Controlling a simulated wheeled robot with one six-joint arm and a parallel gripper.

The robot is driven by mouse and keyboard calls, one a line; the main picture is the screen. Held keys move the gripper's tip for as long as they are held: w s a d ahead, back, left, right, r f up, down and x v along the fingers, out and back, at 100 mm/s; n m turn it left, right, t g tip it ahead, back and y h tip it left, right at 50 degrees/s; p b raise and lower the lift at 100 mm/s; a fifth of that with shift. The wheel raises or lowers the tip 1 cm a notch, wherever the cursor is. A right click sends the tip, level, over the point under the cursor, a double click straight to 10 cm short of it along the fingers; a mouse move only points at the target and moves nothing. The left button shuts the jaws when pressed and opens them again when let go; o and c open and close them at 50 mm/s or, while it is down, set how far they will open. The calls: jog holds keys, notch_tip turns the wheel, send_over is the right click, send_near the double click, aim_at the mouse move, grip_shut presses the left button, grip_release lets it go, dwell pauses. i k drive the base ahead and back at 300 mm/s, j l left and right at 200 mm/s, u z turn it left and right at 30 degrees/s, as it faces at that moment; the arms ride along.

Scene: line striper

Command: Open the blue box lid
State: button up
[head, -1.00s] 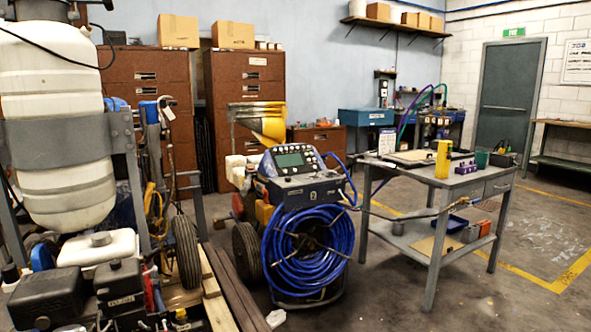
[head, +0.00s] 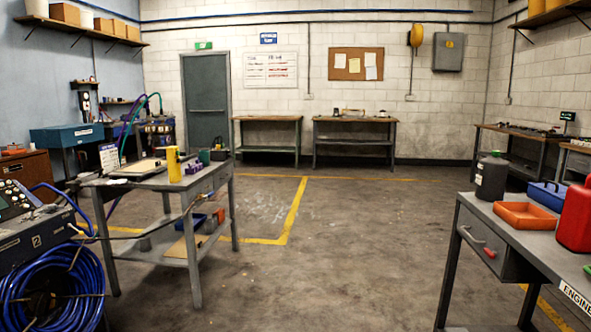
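A blue box (head: 548,195) with a handle on top sits on the grey workbench at the right, and its lid looks shut. It stands behind an orange tray and left of a red jug. A larger blue box-like unit (head: 66,136) stands against the left wall. I cannot tell from the picture alone which one the task means. My gripper is not in view.
The right workbench (head: 500,218) also holds an orange tray (head: 525,215), a dark bottle (head: 491,177) and a red jug (head: 576,215). A grey table (head: 150,183) and a coiled blue hose (head: 50,290) stand at left. The middle floor is clear.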

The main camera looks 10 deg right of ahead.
aim_at(561, 187)
jog(key=z, duration=1.8)
